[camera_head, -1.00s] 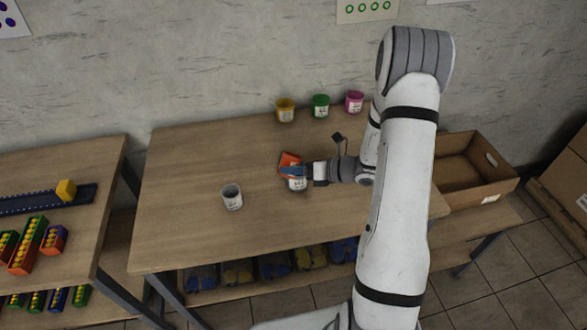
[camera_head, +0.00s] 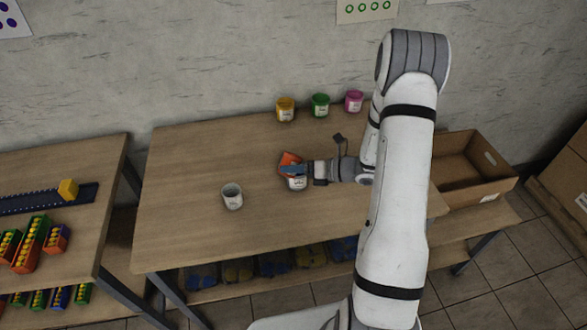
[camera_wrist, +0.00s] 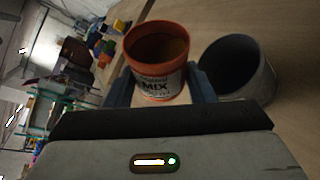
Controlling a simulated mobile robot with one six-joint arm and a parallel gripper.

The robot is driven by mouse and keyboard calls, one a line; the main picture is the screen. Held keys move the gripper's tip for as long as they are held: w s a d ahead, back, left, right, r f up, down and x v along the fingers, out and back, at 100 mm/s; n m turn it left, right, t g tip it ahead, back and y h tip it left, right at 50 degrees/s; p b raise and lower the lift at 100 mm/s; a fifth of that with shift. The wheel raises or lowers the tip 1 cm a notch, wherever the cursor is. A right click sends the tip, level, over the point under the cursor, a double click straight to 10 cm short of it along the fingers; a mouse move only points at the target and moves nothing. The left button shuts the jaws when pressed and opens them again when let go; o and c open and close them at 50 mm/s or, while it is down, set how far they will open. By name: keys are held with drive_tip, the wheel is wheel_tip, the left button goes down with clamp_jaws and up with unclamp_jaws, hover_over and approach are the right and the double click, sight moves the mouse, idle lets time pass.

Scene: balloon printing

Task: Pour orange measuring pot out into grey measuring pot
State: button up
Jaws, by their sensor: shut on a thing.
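The orange measuring pot (camera_head: 289,158) is held in my gripper (camera_head: 294,170), tilted, with its mouth leaning toward the wall. In the wrist view the orange pot (camera_wrist: 157,62) sits between my blue-grey fingertips (camera_wrist: 160,88), its label reading MIX and something brownish-orange inside. A grey measuring pot (camera_wrist: 236,70) is right beside it in the wrist view, its mouth in sight. I see no stream between the pots.
Another greyish pot (camera_head: 232,198) stands on the table (camera_head: 190,225) to the left. Yellow (camera_head: 285,110), green (camera_head: 320,106) and pink (camera_head: 354,102) pots stand along the back edge. An open cardboard box (camera_head: 465,180) is at the right. The table's left part is mostly clear.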

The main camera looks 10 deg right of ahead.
drive_tip(key=shift+m+g+y+p, duration=0.3)
drive_tip(key=shift+m+y+p, duration=0.5)
drive_tip(key=shift+m+p, duration=0.5)
idle(2.6)
drive_tip(key=shift+w+d+f+m+y+p, duration=0.15)
drive_tip(key=shift+m+y+p, duration=0.15)
drive_tip(key=shift+m, duration=0.35)
drive_tip(key=shift+w+d+f+m+y+p, duration=0.1)
drive_tip(key=shift+f+m+y+p, duration=0.15)
drive_tip(key=shift+m, duration=0.4)
idle(1.5)
drive_tip(key=shift+r+m+y, duration=0.2)
drive_tip(key=shift+m+y, duration=0.05)
drive_tip(key=shift+m, duration=0.35)
idle(0.7)
